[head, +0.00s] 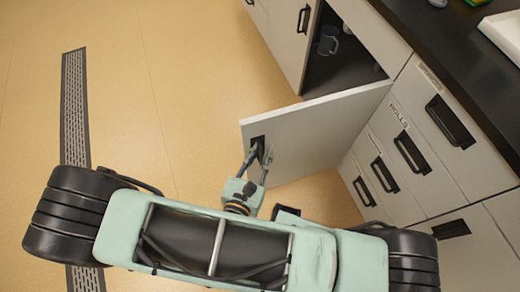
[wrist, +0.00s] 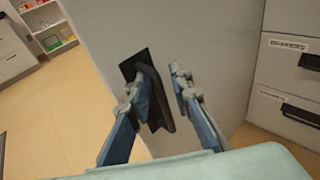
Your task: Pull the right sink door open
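The right sink door (head: 318,130) is a pale grey panel standing wide open, swung out from its hinge edge on the right. Its black handle (head: 257,143) is near the free edge. In the wrist view the door (wrist: 200,35) fills the middle, with the dark handle (wrist: 156,92) upright and tilted. My gripper (head: 261,155) is at the handle. In the wrist view my gripper (wrist: 156,82) has its fingers apart, one on each side of the handle bar. A gap shows between the right finger and the bar; contact on the left is unclear.
The dark cabinet interior (head: 335,68) holds a grey vessel (head: 328,41). The left door (head: 280,30) is shut. Drawers with black handles (head: 411,152) stand to the right, below a black counter (head: 440,45). Open floor (head: 190,85) lies left, with a drain grate (head: 75,110).

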